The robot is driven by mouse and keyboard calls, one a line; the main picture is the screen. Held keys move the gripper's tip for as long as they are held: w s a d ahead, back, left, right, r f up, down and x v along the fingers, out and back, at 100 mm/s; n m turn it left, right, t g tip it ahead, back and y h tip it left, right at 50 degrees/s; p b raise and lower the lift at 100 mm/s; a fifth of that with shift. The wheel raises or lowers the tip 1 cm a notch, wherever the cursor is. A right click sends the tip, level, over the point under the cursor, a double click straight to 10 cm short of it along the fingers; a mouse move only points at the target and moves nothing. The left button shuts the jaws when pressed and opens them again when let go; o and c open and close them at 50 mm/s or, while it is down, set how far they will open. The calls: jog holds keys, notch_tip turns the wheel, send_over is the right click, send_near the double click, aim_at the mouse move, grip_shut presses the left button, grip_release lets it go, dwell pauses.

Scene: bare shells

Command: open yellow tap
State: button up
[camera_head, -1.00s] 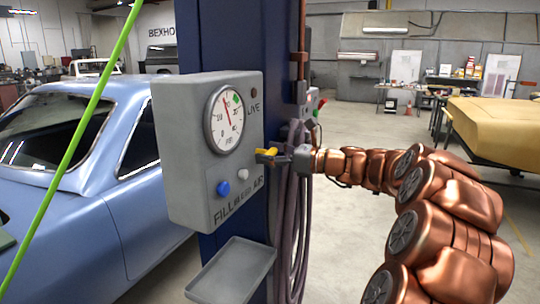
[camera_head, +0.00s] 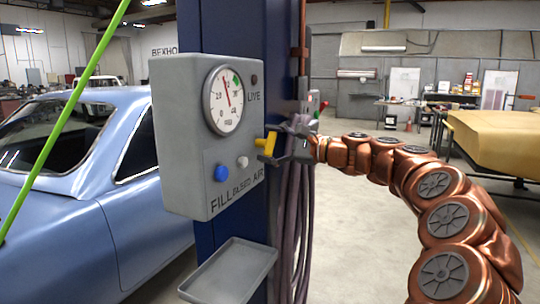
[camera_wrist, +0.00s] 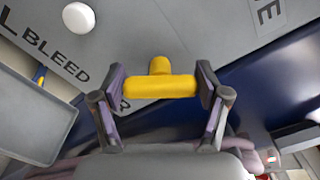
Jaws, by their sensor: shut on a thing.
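The "AIR" label beside the tap is partly hidden by a finger in the wrist view.
A dial (camera_head: 223,100), a blue button (camera_head: 221,173) and a white button (camera_head: 242,162) are on the box. A grey tray (camera_head: 230,270) juts out below. Hoses (camera_head: 291,235) hang beside the blue post. A blue car (camera_head: 90,190) stands at left.

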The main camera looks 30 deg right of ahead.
jog(key=n+b, duration=0.1)
jog(key=n, duration=0.1)
jog(key=n+b, duration=0.1)
jog(key=b, duration=0.1)
jog(key=n+b, duration=0.2)
jog(key=shift+a+f+n, duration=0.1)
jog(key=shift+f+n, duration=0.2)
jog(key=shift+f, duration=0.05)
jog(key=shift+r+n+b, duration=0.1)
jog(key=shift+n+b, duration=0.5)
jog(key=o, duration=0.9)
jog(key=v, duration=1.2)
